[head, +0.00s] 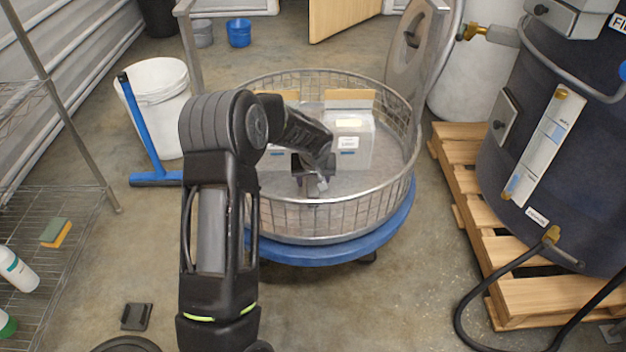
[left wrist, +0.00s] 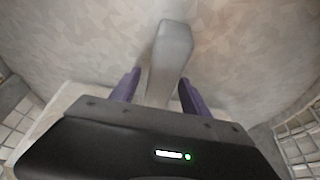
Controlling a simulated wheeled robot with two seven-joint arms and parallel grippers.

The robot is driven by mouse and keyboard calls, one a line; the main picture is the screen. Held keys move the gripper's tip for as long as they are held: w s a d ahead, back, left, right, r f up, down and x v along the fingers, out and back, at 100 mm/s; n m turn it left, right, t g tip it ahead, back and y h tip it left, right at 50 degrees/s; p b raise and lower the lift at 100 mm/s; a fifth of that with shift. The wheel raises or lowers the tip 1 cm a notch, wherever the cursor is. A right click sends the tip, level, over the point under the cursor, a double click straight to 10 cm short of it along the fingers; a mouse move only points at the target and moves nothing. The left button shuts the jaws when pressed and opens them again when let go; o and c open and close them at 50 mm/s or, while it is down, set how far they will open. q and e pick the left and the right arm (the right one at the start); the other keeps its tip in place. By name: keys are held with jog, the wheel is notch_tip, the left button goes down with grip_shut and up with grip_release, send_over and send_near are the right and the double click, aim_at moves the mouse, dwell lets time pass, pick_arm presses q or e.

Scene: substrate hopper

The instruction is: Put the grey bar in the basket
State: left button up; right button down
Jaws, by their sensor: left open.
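The basket (head: 330,213) is a round wire-mesh basket with a metal rim, on a blue wheeled base. My left gripper (head: 312,186) is inside the basket's rim, pointing down over its floor. In the left wrist view, the left gripper (left wrist: 160,77) is open, with a purple finger on each side of the grey bar (left wrist: 172,55). The bar's far end reaches beyond the fingertips and its near end is hidden by the gripper body. I cannot tell whether the bar touches the basket floor. In the head view the bar is mostly hidden by the gripper. My right gripper is not in view.
White boxes with brown tops (head: 350,142) stand inside the basket at the back. A white bucket (head: 160,95) and a blue squeegee (head: 150,150) are to the left. A wooden pallet (head: 470,195) with a dark tank (head: 560,130) stands at right. A wire shelf (head: 60,200) is at left.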

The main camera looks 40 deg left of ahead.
pick_arm(q)
jog(key=shift+r, duration=0.3)
jog(key=p+v, duration=0.4)
jog(key=v, duration=0.7)
jog(key=shift+s+d+r, duration=0.15)
jog(key=shift+d+r, duration=0.05)
jog(key=shift+r, duration=0.1)
